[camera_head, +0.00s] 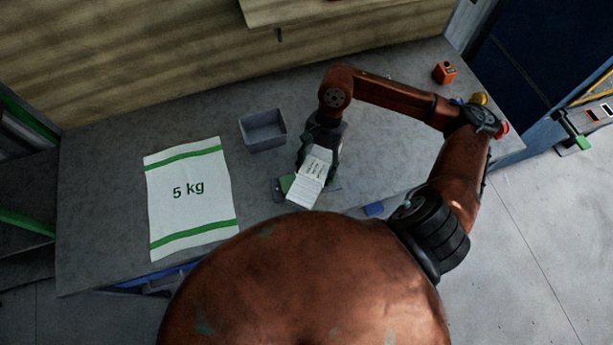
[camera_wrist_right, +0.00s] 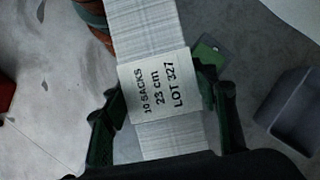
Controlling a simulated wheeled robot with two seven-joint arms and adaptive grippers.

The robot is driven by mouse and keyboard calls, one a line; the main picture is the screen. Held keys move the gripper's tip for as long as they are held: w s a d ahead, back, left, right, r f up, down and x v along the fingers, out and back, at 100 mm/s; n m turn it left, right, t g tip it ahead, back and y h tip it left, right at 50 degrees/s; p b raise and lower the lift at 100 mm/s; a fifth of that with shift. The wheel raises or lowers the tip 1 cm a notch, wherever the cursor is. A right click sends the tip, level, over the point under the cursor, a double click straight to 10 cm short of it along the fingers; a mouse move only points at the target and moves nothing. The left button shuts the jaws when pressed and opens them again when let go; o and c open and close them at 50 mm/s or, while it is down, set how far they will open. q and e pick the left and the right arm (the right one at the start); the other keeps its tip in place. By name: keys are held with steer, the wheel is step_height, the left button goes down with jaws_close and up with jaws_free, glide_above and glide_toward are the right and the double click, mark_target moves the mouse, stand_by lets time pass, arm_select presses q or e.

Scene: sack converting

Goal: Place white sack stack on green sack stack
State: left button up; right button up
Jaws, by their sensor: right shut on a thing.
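The white sack stack (camera_head: 313,170) is a narrow white bundle with a printed paper band. It shows close up in the wrist view (camera_wrist_right: 148,28), with the band reading "10 SACKS 23 cm LOT 327". My right gripper (camera_head: 318,149) is shut on it, with dark fingers on both sides of the band in the wrist view (camera_wrist_right: 160,95). A small green piece (camera_head: 287,183) shows beside the bundle in the head view; I cannot tell whether it is the green sack stack. Whether the bundle touches what is below is unclear. My left gripper is out of view.
A large white sack (camera_head: 190,218) marked "5 kg" with green stripes lies flat on the grey table (camera_head: 100,200). A grey open bin (camera_head: 263,130) stands behind, left of my gripper. Bare table lies between sack and bin.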

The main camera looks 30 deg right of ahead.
mark_target(308, 169)
steer(key=s+d+r+m+t, duration=0.2)
steer(key=s+r+m+t, duration=0.15)
steer(key=s+m, duration=0.55)
steer(key=shift+y, duration=0.3)
steer(key=w+f, duration=0.1)
steer(key=w, duration=0.2)
steer(key=w+a+f, duration=0.1)
steer(key=w, duration=0.2)
steer(key=w+f, duration=0.2)
steer(key=shift+w+a, duration=0.2)
steer(key=shift+w, duration=0.2)
steer(key=w+f, duration=0.3)
steer(key=f, duration=0.2)
steer(key=shift+w+a, duration=0.2)
steer(key=shift+w, duration=0.2)
steer(key=shift+w+f, duration=0.3)
steer(key=f, duration=0.3)
steer(key=shift+w+f+p, duration=0.1)
steer(key=shift+w+p, duration=0.15)
steer(key=shift+p, duration=0.1)
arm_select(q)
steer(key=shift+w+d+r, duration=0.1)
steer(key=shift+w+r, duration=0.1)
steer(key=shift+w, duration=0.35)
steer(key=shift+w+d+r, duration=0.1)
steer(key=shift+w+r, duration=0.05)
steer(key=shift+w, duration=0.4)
arm_select(e)
steer(key=shift+f, duration=0.25)
